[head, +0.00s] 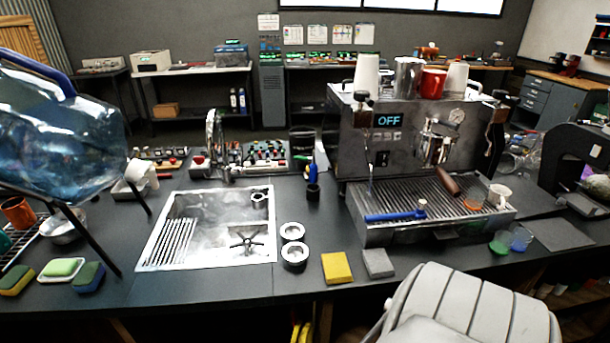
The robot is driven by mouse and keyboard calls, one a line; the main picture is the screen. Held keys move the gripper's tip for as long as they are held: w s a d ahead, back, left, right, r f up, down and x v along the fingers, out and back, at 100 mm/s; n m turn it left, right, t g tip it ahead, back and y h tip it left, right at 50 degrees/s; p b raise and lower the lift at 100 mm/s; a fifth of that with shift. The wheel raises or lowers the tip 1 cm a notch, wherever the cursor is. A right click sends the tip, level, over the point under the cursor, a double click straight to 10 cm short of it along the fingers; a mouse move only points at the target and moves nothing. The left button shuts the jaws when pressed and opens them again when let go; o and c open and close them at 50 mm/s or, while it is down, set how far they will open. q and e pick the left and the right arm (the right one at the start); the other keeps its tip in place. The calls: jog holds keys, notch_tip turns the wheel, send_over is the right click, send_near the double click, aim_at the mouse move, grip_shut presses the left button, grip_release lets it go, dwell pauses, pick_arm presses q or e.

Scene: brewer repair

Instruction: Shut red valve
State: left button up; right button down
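I cannot make out a red valve for certain in the head view. A small red spot (199,160) shows behind the sink, left of the tap (214,140), too small to identify. The espresso machine (405,150) stands right of centre, its display reading OFF. A large pale, segmented part of my right side fills the lower right, in front of the counter edge. No fingertips show on it, so I cannot see how that gripper is set. My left gripper does not show.
A metal sink (180,262) is set in the dark counter. A big blue water bottle (60,135) lies tilted on a stand at left. A blue-handled tool (395,216) lies on the drip tray. Yellow (337,268) and grey (378,263) blocks sit near the front edge.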

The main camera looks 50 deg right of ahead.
jog(key=shift+w+a+m+g, duration=0.1)
jog(key=shift+a+m+g, duration=0.15)
jog(key=shift+m+g, duration=0.2)
